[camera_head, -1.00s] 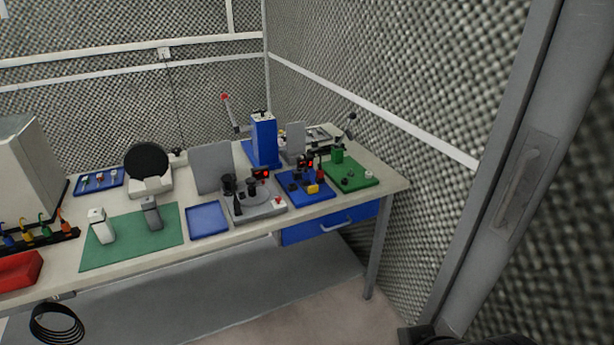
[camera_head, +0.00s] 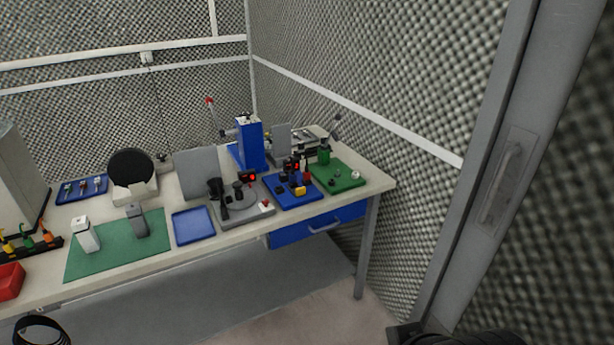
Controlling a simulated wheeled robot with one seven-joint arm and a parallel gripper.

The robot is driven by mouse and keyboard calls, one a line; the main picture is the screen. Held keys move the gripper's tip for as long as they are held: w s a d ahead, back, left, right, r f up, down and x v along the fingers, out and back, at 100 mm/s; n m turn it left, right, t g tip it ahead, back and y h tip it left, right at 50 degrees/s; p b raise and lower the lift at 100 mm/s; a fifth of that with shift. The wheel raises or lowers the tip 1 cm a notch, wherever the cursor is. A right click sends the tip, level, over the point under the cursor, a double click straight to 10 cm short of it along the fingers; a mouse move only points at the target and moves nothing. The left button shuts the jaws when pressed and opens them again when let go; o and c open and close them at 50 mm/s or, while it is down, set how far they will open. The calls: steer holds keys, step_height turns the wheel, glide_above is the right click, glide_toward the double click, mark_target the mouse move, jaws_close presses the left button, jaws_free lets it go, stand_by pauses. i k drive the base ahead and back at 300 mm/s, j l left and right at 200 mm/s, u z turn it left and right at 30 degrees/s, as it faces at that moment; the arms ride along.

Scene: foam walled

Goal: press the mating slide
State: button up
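The workbench (camera_head: 120,265) carries several fixtures at its right half. A blue base plate (camera_head: 294,203) holds small black parts, a yellow block (camera_head: 299,190) and a red-and-white upright part. To its left is a grey fixture (camera_head: 230,213) with a round plate and black clamps. To its right is a green base plate (camera_head: 347,181) with a green block and small knobs. Behind them stands a tall blue press-like unit (camera_head: 250,147) with a red-tipped lever (camera_head: 212,112). I cannot tell which part is the mating slide; it is too small to make out. My gripper is not in view.
A blue tray (camera_head: 193,225), a green mat (camera_head: 108,258) with two small devices and a red bin (camera_head: 10,282) lie further left. A mesh-like foam wall and a grey door frame (camera_head: 465,190) stand on the right. The floor before the bench's right end is clear.

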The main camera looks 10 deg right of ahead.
mark_target(296, 187)
steer(key=i+j+u, duration=0.25)
steer(key=i, duration=0.5)
steer(key=i+u, duration=0.3)
steer(key=i, duration=0.45)
